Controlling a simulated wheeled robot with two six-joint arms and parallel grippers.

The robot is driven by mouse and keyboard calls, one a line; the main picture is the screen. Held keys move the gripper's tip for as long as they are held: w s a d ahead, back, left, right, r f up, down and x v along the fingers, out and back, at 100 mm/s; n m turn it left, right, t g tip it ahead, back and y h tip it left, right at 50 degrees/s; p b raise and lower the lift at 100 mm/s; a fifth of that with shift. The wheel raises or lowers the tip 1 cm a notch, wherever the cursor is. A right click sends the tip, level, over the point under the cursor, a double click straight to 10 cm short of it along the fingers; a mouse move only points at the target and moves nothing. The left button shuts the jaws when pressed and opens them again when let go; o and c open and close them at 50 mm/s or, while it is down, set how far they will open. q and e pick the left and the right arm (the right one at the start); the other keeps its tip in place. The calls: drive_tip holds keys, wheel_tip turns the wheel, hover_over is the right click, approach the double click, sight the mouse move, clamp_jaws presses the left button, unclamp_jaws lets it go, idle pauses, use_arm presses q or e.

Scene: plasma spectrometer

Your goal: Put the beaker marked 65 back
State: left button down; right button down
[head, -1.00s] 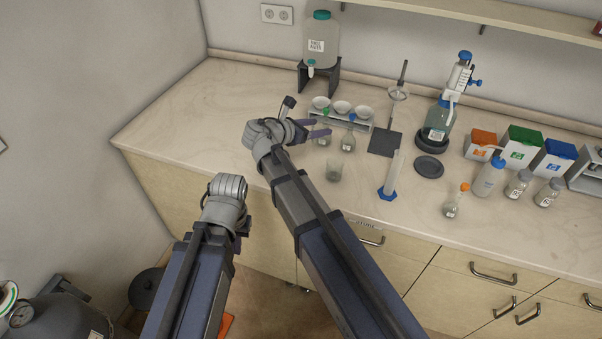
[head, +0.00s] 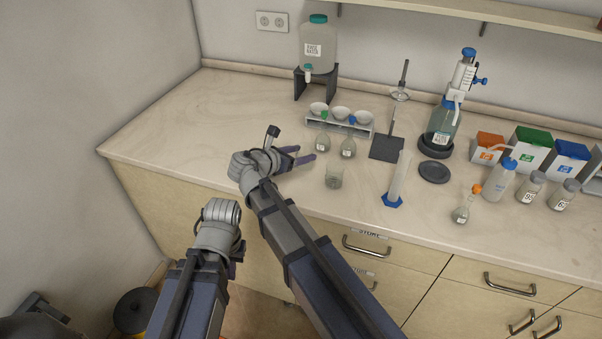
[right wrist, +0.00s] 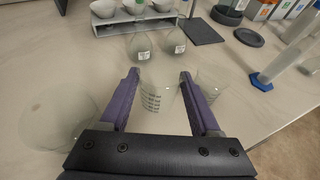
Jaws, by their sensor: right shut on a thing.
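My right gripper (head: 307,153) is low over the bench, left of the two flasks. In the right wrist view its purple fingers (right wrist: 159,74) stand apart, on either side of a clear beaker (right wrist: 157,99) with printed graduations; it is shut on this beaker. I cannot read a 65 on it. In the head view the held beaker is hard to make out. Another clear beaker (head: 334,178) stands on the bench to the right; it shows beside the right finger in the wrist view (right wrist: 212,82). My left gripper (head: 238,252) is low in front of the bench, its fingers mostly hidden.
Two flasks (head: 322,144) (head: 348,149) stand before a rack of white bowls (head: 364,130). A cylinder with a blue base (head: 393,200) and an orange-capped flask (head: 465,208) stand further right. A faint transparent shape (right wrist: 52,115) lies left in the wrist view. The bench's left part is clear.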

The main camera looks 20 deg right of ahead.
drive_tip(key=shift+f, duration=0.15)
wheel_tip(320, 180, down, 4)
drive_tip(key=b, duration=0.3)
drive_tip(key=shift+b, duration=0.35)
drive_tip(key=shift+f, duration=0.1)
drive_tip(key=shift+c, duration=0.5)
unclamp_jaws()
